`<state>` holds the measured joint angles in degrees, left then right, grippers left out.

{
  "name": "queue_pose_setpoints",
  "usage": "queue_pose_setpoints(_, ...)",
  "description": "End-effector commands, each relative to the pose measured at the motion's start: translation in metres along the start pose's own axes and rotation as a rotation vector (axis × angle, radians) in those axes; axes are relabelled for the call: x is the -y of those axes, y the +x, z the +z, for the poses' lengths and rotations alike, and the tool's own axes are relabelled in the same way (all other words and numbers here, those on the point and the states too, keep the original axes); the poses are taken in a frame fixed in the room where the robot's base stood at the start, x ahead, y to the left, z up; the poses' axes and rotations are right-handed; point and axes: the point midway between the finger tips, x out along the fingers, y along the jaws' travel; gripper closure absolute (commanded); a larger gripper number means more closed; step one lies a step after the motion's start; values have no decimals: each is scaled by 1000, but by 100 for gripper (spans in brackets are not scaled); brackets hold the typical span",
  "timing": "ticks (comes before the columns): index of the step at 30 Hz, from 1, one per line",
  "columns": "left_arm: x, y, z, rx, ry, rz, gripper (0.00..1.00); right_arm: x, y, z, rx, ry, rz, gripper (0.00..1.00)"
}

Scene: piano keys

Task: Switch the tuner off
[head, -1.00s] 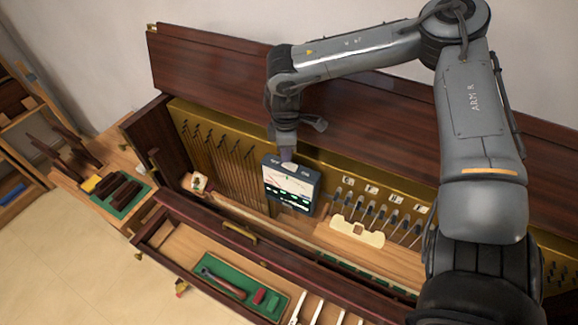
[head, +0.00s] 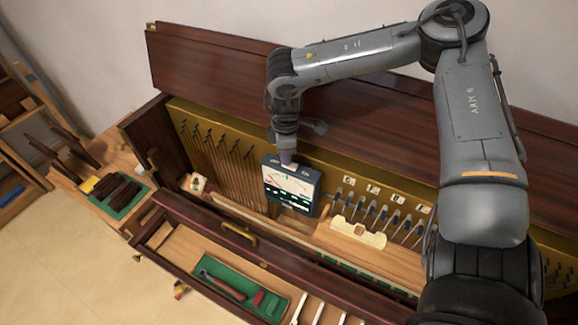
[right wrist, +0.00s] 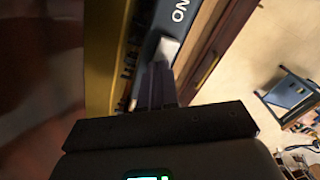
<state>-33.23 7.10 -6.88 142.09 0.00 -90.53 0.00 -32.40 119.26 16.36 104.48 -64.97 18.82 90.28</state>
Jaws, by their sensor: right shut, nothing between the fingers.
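The tuner (head: 290,188) is a dark blue-grey box with a white dial face and lit green marks, standing inside the open piano. Its top edge shows in the right wrist view (right wrist: 183,22) with the letters "ON" and a pale switch (right wrist: 167,50). My right gripper (head: 287,158) is shut and empty, pointing down at the tuner's top. In the right wrist view its fingertips (right wrist: 160,68) are at the switch; I cannot tell whether they touch it. The switch's exact position is partly hidden by the fingers. My left gripper is not in view.
The raised dark wood lid (head: 220,75) stands behind my right arm. Tuning pins and hammers with letter cards (head: 372,187) are right of the tuner. A green tray (head: 215,268) with a red-handled tool lies in front. Another green tray (head: 135,208) is at left.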

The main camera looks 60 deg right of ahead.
Motion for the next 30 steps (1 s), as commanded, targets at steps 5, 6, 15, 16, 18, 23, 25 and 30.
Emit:
queue_pose_setpoints(5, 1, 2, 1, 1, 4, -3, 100, 0, 2, 0, 1, 0, -1, 100)
queue_pose_setpoints(6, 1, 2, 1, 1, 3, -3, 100, 0, 2, 0, 1, 0, -1, 100)
queue_pose_setpoints(15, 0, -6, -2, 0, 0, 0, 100, 0, -11, 0, 0, 0, 0, 100)
queue_pose_setpoints(16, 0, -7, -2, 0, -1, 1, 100, 0, -14, 0, 0, 0, 0, 100)
queue_pose_setpoints(18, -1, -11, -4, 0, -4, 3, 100, 0, -19, 0, 0, 0, 0, 100)
queue_pose_setpoints(23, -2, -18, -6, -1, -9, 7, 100, 0, -33, 0, 0, 0, 0, 100)
queue_pose_setpoints(25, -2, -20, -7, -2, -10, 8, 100, 0, -38, 0, 0, 0, 0, 100)
queue_pose_setpoints(30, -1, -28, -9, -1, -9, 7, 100, 0, -52, 0, 0, -1, 1, 100)
